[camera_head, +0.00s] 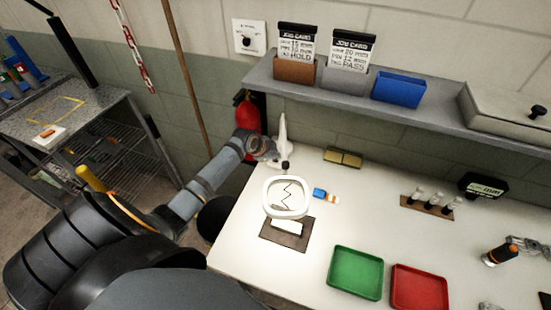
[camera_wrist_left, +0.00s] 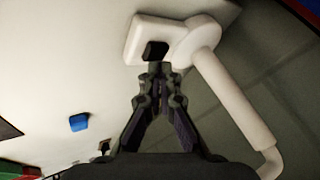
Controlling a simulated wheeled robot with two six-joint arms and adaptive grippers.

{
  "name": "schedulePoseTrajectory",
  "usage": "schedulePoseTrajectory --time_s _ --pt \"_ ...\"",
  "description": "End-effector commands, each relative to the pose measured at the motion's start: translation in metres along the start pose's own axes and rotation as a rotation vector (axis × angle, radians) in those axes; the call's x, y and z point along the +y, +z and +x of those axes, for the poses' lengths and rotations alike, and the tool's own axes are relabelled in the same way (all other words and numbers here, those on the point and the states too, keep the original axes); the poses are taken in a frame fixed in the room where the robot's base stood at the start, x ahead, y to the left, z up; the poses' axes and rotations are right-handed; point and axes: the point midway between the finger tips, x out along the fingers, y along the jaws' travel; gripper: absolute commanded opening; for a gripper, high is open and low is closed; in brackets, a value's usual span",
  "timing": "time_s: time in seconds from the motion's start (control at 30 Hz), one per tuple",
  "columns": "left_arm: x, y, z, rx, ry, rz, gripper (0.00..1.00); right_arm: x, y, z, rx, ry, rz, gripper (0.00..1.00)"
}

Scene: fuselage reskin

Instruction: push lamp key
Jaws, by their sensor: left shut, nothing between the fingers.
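The lamp is white, with an upright arm (camera_head: 282,135) at the back left of the bench and a ring-shaped head (camera_head: 286,213) over a dark mat. In the left wrist view its base (camera_wrist_left: 145,30) and thick arm (camera_wrist_left: 233,100) are close. A small black key (camera_wrist_left: 154,49) sits on that base. My left gripper (camera_wrist_left: 157,68) is shut and empty, with its fingertips right at the near edge of the key. I cannot tell whether they touch or press it. In the head view my left gripper (camera_head: 272,157) is beside the lamp's foot. My right gripper is not in view.
A shelf (camera_head: 350,97) with job cards and a blue bin (camera_head: 399,89) runs along the wall. On the bench (camera_head: 245,220) are a green tray (camera_head: 337,291), a red tray (camera_head: 419,304), a vial rack (camera_head: 427,208) and a small blue item (camera_head: 319,193). A red extinguisher (camera_head: 248,112) hangs behind my left arm.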

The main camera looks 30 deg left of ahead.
Motion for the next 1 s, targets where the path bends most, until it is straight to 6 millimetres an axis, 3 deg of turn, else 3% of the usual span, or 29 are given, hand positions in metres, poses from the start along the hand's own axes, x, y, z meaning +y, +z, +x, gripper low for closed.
schedulePoseTrajectory --time_s 1.0 --pt "0.0039 0.0040 0.0070 0.000 0.000 0.000 0.00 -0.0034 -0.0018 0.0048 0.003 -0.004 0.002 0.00"
